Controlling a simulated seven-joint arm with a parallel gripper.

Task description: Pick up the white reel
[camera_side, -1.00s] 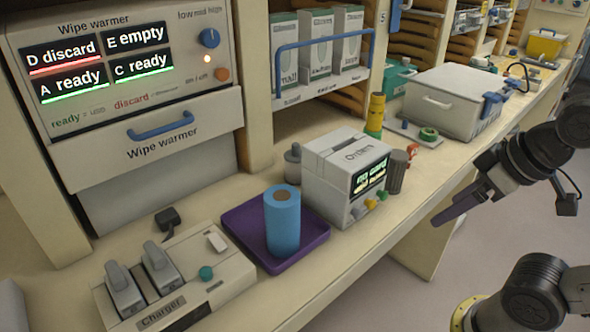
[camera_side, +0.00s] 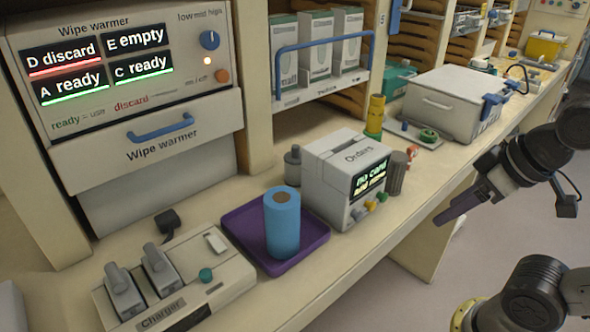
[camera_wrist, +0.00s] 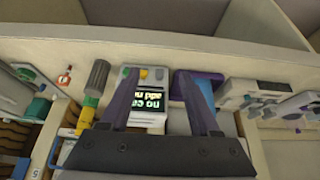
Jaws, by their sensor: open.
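I cannot make out a white reel in either view. My gripper (camera_side: 440,217) is in the air in front of the counter edge, right of the Orders box, with its purple fingers pointing down and left. In the wrist view my gripper (camera_wrist: 158,76) has its two fingers spread apart with nothing between them. A blue roll (camera_side: 282,225) with a brown core stands upright on a purple tray (camera_side: 235,222). A green ring-shaped item (camera_side: 428,135) lies near the lidded box; it is too small to tell more.
The Orders box (camera_side: 325,180) stands right of the tray, with a dark grey cylinder (camera_side: 397,172) beside it. A charger (camera_side: 220,275) is at the front left. A yellow-green cylinder (camera_side: 375,115) and a lidded box (camera_side: 440,100) stand farther back. The counter's front strip is mostly clear.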

